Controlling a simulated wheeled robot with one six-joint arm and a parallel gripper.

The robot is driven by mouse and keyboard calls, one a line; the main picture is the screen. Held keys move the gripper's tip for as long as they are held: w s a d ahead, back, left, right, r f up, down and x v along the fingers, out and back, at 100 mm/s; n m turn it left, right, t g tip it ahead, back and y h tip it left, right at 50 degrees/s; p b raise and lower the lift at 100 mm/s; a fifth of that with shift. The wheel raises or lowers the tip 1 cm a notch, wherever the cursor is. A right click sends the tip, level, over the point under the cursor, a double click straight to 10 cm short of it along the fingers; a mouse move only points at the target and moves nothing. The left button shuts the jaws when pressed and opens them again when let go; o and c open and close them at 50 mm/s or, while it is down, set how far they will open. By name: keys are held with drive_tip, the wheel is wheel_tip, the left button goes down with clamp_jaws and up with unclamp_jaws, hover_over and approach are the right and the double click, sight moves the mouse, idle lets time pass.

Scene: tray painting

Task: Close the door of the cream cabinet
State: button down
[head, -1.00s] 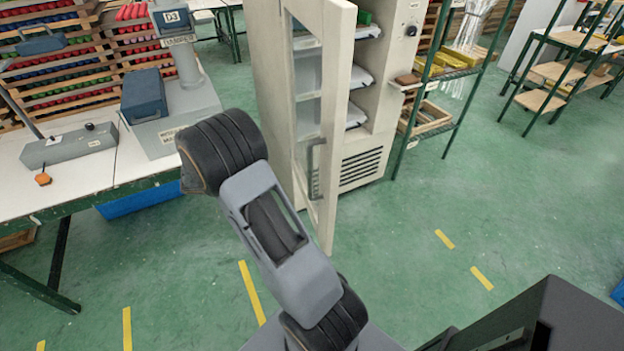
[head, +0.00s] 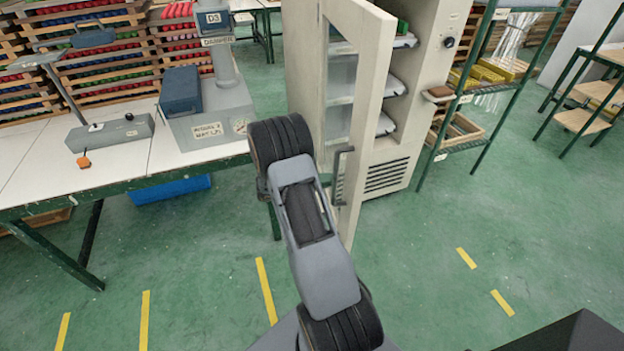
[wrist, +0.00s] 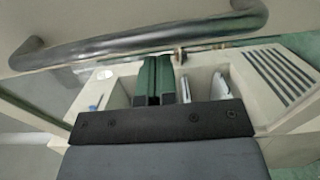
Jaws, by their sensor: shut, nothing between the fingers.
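The cream cabinet (head: 400,150) stands at the back centre in the head view. Its door (head: 372,75), with a glass pane and a dark bar handle (head: 341,175), stands open towards me. My arm covers part of the door's lower left in the head view, and my gripper is hidden there. In the wrist view my gripper (wrist: 154,75) is shut and empty, its green fingers side by side. The door handle (wrist: 140,47) crosses the top of that view, beyond the fingertips. I cannot tell whether anything touches it. The cabinet's vented front (wrist: 278,78) shows at the right.
A white-topped bench (head: 120,160) with a grey press (head: 210,115) stands at the left. A green-framed shelf rack (head: 468,95) stands right of the cabinet. The green floor in front and to the right is clear, with yellow tape marks (head: 265,290).

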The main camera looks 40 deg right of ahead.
sight(345, 178)
drive_tip(key=shift+x, duration=1.55)
